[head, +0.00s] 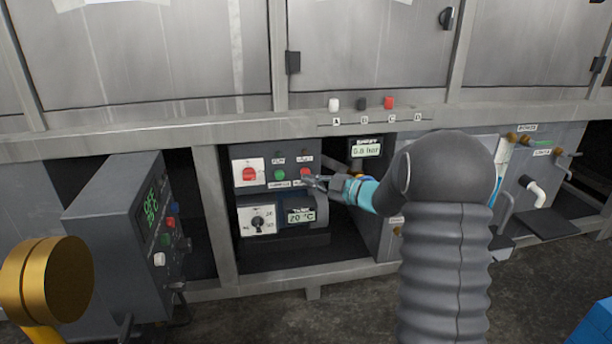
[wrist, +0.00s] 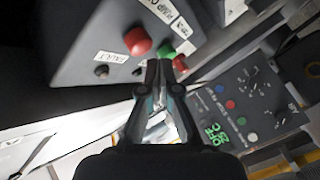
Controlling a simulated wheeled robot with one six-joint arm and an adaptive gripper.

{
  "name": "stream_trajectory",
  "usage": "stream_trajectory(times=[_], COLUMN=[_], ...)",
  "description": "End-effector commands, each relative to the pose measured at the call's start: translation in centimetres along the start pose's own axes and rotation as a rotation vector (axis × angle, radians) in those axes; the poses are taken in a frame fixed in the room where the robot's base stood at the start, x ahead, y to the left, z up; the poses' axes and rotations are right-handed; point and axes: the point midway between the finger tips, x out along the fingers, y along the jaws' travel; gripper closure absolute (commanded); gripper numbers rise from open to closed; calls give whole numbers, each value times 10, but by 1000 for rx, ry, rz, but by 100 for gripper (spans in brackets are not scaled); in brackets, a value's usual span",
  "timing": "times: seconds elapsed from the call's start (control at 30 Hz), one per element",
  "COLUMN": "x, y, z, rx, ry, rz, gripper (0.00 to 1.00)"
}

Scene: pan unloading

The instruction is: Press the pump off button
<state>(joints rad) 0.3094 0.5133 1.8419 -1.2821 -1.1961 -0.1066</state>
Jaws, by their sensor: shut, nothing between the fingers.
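The pump off button is a red round button (head: 306,174) on the right of the dark pump panel (head: 262,153), under the fault label. In the wrist view it is the large red button (wrist: 138,40), between the fault label and a partly cut pump label. A green button (head: 279,174) sits left of it. My gripper (head: 310,181) is shut and empty, its tips at the panel close to the red button. In the wrist view my gripper (wrist: 158,66) points just below and right of the red button. I cannot tell whether the tips touch it.
A red rotary switch (head: 249,174) on a white plate is left on the panel. A dial (head: 257,219) and a temperature display (head: 301,216) sit below. A grey control box (head: 115,245) juts out at left. A steel frame rail (head: 150,138) runs above the recess.

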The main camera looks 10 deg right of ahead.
Motion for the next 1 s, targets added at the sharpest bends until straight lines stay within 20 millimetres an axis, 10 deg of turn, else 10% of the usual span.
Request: stream_trajectory(times=[1.0], x=[-35], y=[-25], z=[-25], rx=[0], ry=[0], rz=[0], gripper=[100])
